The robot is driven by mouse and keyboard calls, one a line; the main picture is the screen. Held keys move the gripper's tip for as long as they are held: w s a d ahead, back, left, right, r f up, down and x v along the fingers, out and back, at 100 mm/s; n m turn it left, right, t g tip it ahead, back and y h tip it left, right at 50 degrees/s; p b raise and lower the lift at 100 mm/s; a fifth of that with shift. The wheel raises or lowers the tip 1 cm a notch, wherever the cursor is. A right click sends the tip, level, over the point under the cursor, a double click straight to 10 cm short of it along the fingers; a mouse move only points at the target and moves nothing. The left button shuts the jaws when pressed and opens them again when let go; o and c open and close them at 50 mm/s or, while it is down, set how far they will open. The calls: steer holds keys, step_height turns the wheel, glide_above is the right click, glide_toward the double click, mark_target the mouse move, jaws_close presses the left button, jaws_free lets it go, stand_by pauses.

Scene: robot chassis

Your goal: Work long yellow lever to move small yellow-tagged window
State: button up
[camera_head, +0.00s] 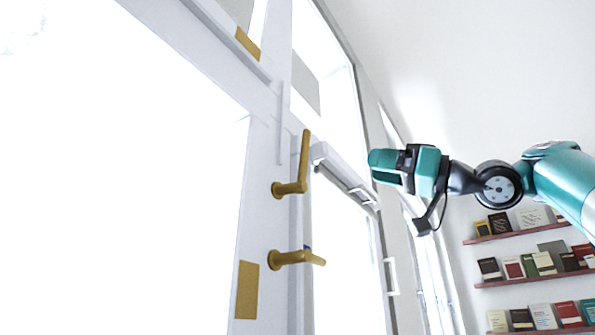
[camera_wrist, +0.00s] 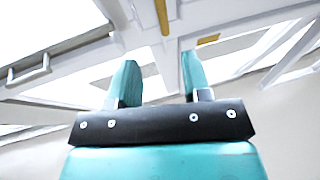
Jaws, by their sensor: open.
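The long yellow lever (camera_head: 304,160) points up from its round mount on the white window post in the head view. It also shows at the top of the wrist view (camera_wrist: 162,14). A small yellow tag (camera_head: 248,43) is on the frame of the small upper window (camera_head: 238,10), and a yellow tag also shows in the wrist view (camera_wrist: 208,39). My gripper (camera_head: 384,168) is to the right of the lever, apart from it. Its two teal fingers (camera_wrist: 158,76) are spread in the wrist view, with nothing between them.
A shorter yellow handle (camera_head: 297,258) sticks out sideways below the lever. A larger yellow tag (camera_head: 247,290) is on the frame at the lower left. White window handles (camera_head: 390,276) stand further right. Bookshelves (camera_head: 530,275) hang on the right wall.

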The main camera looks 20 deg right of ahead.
step_height(320, 180, up, 7)
steer(key=p, duration=1.1)
glide_above(303, 181)
steer(key=shift+w+f, duration=0.15)
steer(key=shift+w, duration=0.1)
steer(key=shift+w+a, duration=0.2)
steer(key=shift+w, duration=0.1)
steer(key=c, duration=0.7)
jaws_close()
